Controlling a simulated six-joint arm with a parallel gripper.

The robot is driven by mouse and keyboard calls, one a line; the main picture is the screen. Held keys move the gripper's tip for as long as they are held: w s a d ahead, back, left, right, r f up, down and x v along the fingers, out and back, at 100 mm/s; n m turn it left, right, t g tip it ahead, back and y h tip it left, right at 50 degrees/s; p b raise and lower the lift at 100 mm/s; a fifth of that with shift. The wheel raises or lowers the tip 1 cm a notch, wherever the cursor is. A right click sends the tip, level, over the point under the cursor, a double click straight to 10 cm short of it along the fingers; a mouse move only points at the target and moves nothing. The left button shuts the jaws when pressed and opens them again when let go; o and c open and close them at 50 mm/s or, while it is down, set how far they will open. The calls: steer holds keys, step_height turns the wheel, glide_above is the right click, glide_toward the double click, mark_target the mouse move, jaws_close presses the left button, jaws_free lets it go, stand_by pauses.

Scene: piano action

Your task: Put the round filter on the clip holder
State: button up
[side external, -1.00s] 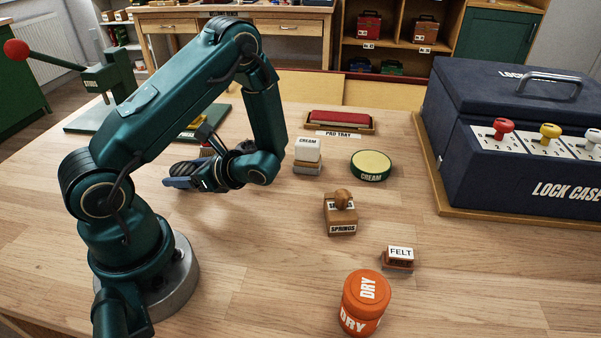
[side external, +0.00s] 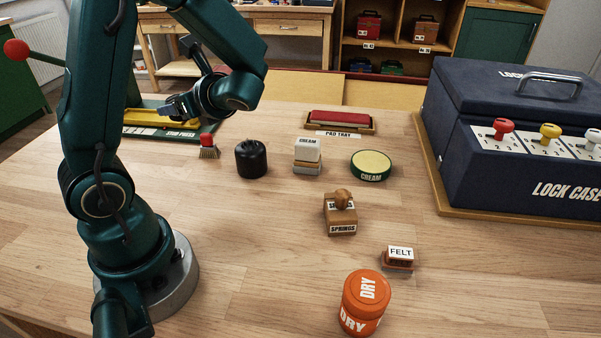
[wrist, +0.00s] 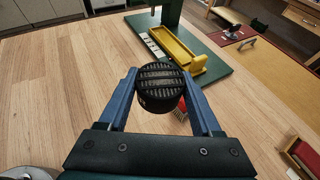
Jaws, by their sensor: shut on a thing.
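My gripper (wrist: 163,90) has its two blue fingers shut on a black round thing with a ridged, slotted top, which I take as the round filter (wrist: 158,97). It is held above the wooden table. In the side external view my gripper (side external: 176,106) is raised at the back left, near the green base; the filter is hard to make out there. I cannot tell for sure which thing is the clip holder. A small grey stand (wrist: 246,42) on a dark red mat shows at the upper right of the wrist view.
A green base (wrist: 212,66) with a yellow trough (wrist: 178,50) lies ahead. A red-handled brush (side external: 208,148), a black lidded pot (side external: 251,160), a cream block (side external: 307,150) and a green-rimmed tin (side external: 371,165) stand nearby. The lock case (side external: 520,140) is right.

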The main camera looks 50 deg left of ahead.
steer(key=shift+w+a+r, duration=0.15)
steer(key=shift+r, duration=0.45)
steer(key=shift+w+a+r, duration=0.15)
steer(key=shift+r, duration=0.4)
steer(key=shift+w+d+r, duration=0.1)
steer(key=shift+w, duration=0.05)
glide_above(250, 146)
step_height(250, 146, down, 7)
steer(key=shift+r, duration=0.1)
steer(key=shift+f, duration=1.95)
steer(key=shift+f, duration=0.2)
steer(key=o, duration=1.3)
steer(key=shift+o, duration=0.2)
steer(key=shift+r, duration=0.1)
